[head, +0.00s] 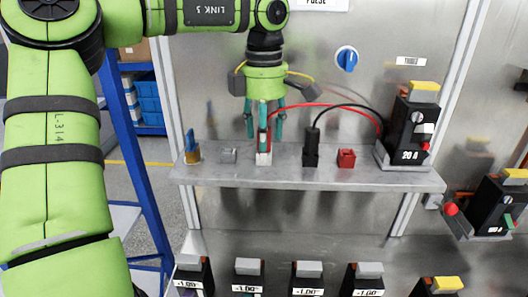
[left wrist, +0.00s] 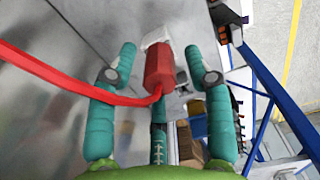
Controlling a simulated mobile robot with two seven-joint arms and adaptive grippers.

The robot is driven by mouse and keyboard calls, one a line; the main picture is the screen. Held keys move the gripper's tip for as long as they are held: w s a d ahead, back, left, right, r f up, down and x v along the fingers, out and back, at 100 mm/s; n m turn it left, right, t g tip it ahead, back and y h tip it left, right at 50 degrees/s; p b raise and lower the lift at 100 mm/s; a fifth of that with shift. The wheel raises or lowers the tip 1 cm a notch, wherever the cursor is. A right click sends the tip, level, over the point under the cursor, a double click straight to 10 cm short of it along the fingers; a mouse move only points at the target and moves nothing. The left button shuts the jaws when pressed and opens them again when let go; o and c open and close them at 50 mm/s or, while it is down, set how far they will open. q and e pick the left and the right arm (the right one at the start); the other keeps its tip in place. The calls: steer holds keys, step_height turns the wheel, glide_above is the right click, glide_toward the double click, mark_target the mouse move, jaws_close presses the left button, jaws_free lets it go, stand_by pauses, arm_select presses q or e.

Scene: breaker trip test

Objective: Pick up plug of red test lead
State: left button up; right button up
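The red plug (head: 264,138) of the red test lead (head: 300,106) stands upright in a pale holder (head: 263,158) on the grey shelf. My left gripper (head: 264,136) points down over it, its teal fingers open around the plug. In the left wrist view the red plug (left wrist: 159,68) sits between the spread fingers (left wrist: 158,58), with gaps on both sides. The red lead (left wrist: 70,80) runs off to the left there. In the head view it arcs right to the black 20 A breaker unit (head: 409,130). My right gripper is in neither view.
A black plug (head: 312,138) stands right of the red one, its black lead arcing to the breaker unit. A red block (head: 346,158), a small grey block (head: 228,155) and a blue-and-brown item (head: 191,148) are also on the shelf (head: 300,176). A metal panel rises close behind.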

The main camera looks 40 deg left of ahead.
arm_select(q)
jaws_close()
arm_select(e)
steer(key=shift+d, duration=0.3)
arm_select(q)
steer(key=shift+r, duration=0.15)
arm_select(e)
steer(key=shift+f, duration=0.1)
arm_select(q)
steer(key=shift+r, duration=0.2)
step_height(320, 180, up, 3)
steer(key=shift+f+b, duration=0.1)
steer(key=shift+b, duration=0.75)
steer(key=s+d+b, duration=0.7)
steer(key=s+d, duration=0.4)
steer(key=s, duration=0.2)
steer(key=shift+s+d+b, duration=0.35)
steer(key=shift+s+b, duration=0.05)
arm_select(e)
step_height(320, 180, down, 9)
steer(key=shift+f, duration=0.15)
